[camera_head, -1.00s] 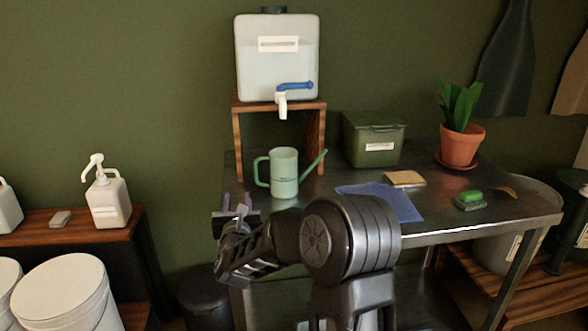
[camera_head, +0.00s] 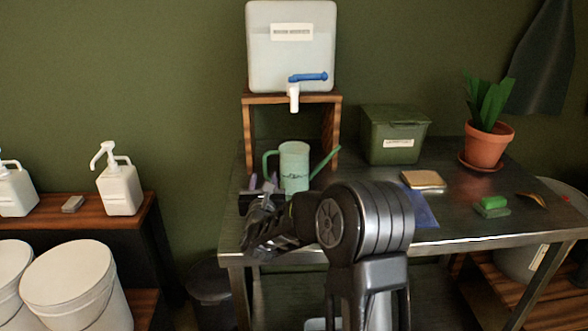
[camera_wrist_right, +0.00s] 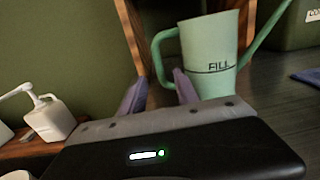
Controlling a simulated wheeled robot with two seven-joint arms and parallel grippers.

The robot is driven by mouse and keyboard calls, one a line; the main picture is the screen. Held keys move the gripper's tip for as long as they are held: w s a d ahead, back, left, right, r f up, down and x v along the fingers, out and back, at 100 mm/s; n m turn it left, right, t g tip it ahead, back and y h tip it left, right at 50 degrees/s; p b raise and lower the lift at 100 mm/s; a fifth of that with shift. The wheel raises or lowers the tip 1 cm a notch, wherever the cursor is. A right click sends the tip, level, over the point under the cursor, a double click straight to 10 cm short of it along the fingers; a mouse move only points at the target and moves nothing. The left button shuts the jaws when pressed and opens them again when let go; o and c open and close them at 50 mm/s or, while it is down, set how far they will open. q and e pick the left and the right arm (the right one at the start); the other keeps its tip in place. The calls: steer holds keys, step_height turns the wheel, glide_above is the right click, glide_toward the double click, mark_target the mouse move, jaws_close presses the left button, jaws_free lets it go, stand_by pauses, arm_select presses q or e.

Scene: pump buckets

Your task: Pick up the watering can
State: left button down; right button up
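The mint-green watering can (camera_head: 294,164) stands upright on the dark metal table (camera_head: 400,228), under the wooden stand. Its handle faces left and its spout points right. My right gripper (camera_head: 262,182) is in front of the can and left of its body. In the right wrist view the can (camera_wrist_right: 212,60) shows a "FILL" line. There, the two purple fingertips of the right gripper (camera_wrist_right: 160,92) are apart with nothing between them; the can's handle appears just beyond them. My arm hides the can's lower part in the head view. My left gripper is not in view.
A water tank (camera_head: 291,50) with a blue tap sits on the wooden stand (camera_head: 248,130) above the can. To the right are a green bin (camera_head: 394,145), a potted plant (camera_head: 486,148), a tan sponge (camera_head: 423,179), a blue cloth (camera_head: 424,212) and a green brush (camera_head: 491,206).

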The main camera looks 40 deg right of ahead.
mark_target(265, 171)
steer(key=shift+w+d, duration=0.15)
steer(key=p+x, duration=0.2)
steer(key=x, duration=0.2)
steer(key=shift+w+d, duration=0.25)
steer(key=shift+d, duration=0.05)
stand_by(0.5)
jaws_close()
steer(key=shift+r, duration=0.15)
stand_by(1.1)
